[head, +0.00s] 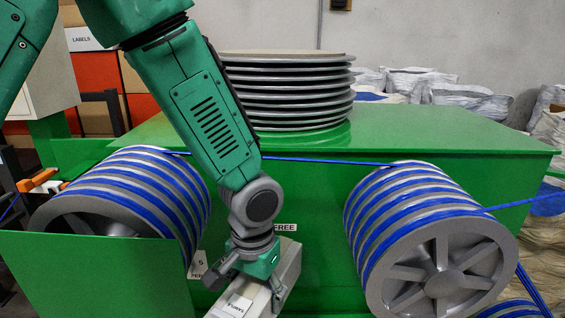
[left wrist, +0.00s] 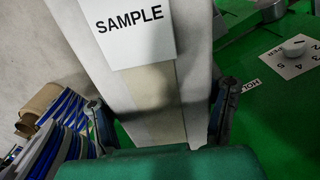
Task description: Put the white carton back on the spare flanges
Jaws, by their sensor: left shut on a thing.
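The white carton (head: 288,268) is in front of the green machine, low in the middle of the head view. My left gripper (head: 250,284) reaches down and is shut on the carton. In the left wrist view the carton (left wrist: 195,60) stands between the two fingers and bears a label reading SAMPLE (left wrist: 130,30). The spare flanges (head: 290,92) are a stack of grey discs on the green machine top, partly hidden behind my left arm. Their visible top has nothing on it. My right gripper is not in view.
Two grey drums wound with blue cable, a left drum (head: 125,195) and a right drum (head: 425,235), flank the carton. A taut blue cable (head: 330,161) runs between them. The green top (head: 440,135) is clear right of the flanges. A numbered dial (left wrist: 293,48) shows in the wrist view.

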